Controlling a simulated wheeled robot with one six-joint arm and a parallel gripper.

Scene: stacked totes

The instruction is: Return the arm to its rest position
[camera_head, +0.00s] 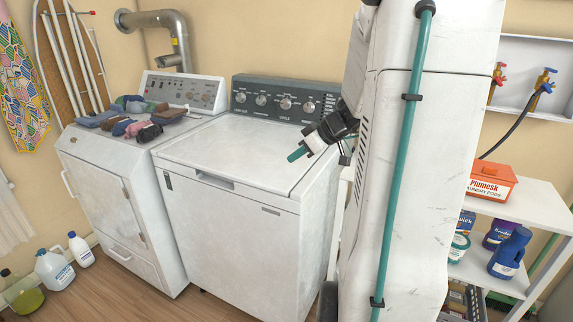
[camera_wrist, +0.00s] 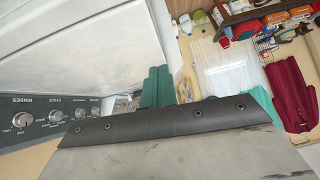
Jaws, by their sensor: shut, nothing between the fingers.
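My gripper (camera_head: 298,153), with teal fingertips, is shut and empty. It hangs in the air over the right part of the washing machine's white lid (camera_head: 235,150), pointing down and to the left. In the wrist view, a teal fingertip (camera_wrist: 157,88) shows past a dark edge of my wrist. My arm's large white links fill the middle right of the head view and hide what is behind them.
A dryer (camera_head: 120,195) with folded cloths (camera_head: 128,112) on top stands left of the washer. A white shelf (camera_head: 530,198) at right holds an orange pod box (camera_head: 492,182) and a blue bottle (camera_head: 510,253). Jugs (camera_head: 54,270) stand on the floor at left.

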